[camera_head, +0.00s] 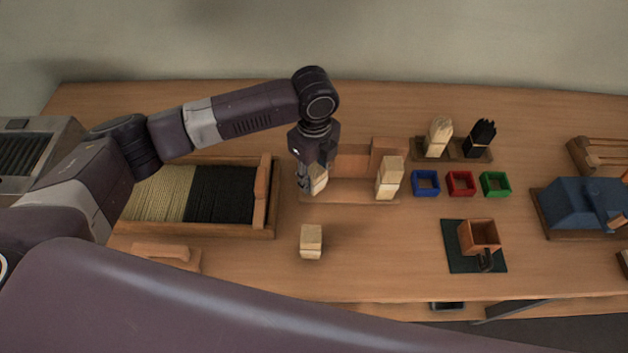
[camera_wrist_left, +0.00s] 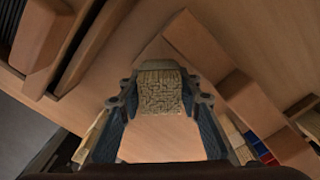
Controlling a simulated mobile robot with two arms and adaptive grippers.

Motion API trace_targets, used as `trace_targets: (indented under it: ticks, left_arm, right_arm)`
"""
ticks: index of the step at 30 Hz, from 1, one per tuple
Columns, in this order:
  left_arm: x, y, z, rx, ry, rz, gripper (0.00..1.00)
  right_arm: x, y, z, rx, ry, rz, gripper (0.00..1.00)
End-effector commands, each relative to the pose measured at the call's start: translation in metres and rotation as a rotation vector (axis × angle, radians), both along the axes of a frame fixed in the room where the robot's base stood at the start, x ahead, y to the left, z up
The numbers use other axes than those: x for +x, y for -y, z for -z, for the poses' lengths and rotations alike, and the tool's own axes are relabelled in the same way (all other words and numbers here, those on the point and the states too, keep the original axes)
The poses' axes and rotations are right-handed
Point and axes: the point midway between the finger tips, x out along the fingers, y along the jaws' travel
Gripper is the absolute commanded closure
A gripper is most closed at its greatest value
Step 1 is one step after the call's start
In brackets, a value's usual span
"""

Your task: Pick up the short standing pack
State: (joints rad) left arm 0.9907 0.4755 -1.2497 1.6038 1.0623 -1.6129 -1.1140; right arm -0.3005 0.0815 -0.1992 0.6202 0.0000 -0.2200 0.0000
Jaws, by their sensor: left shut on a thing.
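My left gripper (camera_head: 316,182) points down near the left end of the wooden stand. It is shut on a pale, short bristle pack (camera_head: 319,180). In the left wrist view the pack's textured top (camera_wrist_left: 160,88) sits between the two fingers (camera_wrist_left: 160,108). The fingers hide part of the pack in the head view, and I cannot tell whether its base touches anything. A taller pale pack (camera_head: 389,178) stands upright at the stand's right end. Another pale block-like pack (camera_head: 311,241) is on the table in front. My right gripper is not in view.
A tray (camera_head: 268,225) of pale and black bristles lies left of the wooden stand (camera_head: 352,192). A wooden box on a dark mat (camera_head: 459,262) is nearer. Table front centre is fairly clear.

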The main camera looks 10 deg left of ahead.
Motion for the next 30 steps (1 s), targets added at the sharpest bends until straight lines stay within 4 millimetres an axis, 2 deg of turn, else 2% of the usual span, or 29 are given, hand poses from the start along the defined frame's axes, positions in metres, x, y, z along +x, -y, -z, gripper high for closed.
trace_targets:
  ticks: [5, 12, 18, 24, 30]
  left_arm:
    - [0.001, 0.0, -0.036, -0.002, 0.006, 0.002, 0.96]
    - [0.002, 0.001, -0.101, -0.002, 0.007, 0.001, 0.96]
    - [0.001, 0.001, -0.147, -0.001, 0.004, 0.001, 0.96]
    - [0.0, 0.0, -0.171, -0.001, 0.001, 0.001, 0.96]
    - [0.0, 0.0, -0.176, 0.0, 0.0, 0.0, 0.96]
  right_arm:
    - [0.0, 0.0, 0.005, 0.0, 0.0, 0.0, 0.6]
    - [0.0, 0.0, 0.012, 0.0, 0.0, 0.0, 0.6]
    - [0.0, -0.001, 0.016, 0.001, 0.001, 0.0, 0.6]
    - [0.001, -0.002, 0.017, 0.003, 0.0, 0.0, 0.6]
    - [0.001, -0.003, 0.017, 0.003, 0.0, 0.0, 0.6]
